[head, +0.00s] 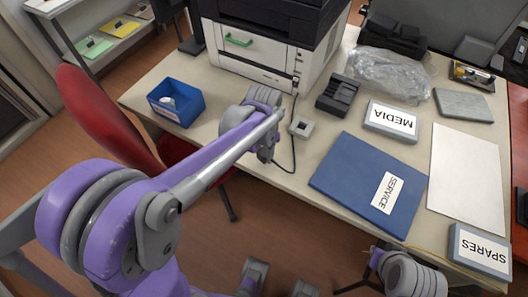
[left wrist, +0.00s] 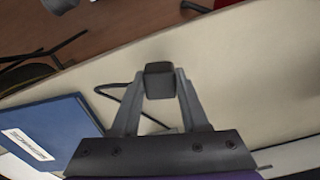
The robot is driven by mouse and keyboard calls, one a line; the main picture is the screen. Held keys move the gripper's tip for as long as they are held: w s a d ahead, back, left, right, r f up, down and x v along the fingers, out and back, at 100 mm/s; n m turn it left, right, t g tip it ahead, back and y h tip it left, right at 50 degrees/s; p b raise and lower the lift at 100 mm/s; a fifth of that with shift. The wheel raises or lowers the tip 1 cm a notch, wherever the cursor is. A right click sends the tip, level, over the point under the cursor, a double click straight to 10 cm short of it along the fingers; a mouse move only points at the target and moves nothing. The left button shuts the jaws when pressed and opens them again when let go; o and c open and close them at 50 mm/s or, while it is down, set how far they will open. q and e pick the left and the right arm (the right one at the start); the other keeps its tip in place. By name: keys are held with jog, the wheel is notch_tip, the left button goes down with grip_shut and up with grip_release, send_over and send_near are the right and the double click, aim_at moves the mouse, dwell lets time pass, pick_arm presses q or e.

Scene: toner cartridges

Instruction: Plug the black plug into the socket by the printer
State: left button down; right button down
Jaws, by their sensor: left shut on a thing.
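My left gripper (head: 268,154) is over the front edge of the table, below the printer in the head view. In the left wrist view, my left gripper (left wrist: 158,84) is shut on the black plug (left wrist: 159,76), held between its fingertips. A black cord (head: 293,150) curves from near the printer down to the gripper. The plug is hard to make out in the head view. Part of my right arm (head: 410,275) shows at the bottom right; its jaws are unclear.
The printer (head: 265,55) stands behind the socket. A blue bin (head: 176,102) is left, a blue SERVICE folder (head: 365,180) right. A black cradle (head: 338,94) and MEDIA box (head: 393,121) lie nearby. A red chair (head: 105,115) stands at the table's left front.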

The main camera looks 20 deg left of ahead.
aim_at(264, 151)
pick_arm(q)
jog(key=shift+r+p, duration=0.65)
jog(key=shift+r, duration=0.3)
pick_arm(e)
jog(key=shift+w+r, duration=0.1)
jog(key=shift+r, duration=0.6)
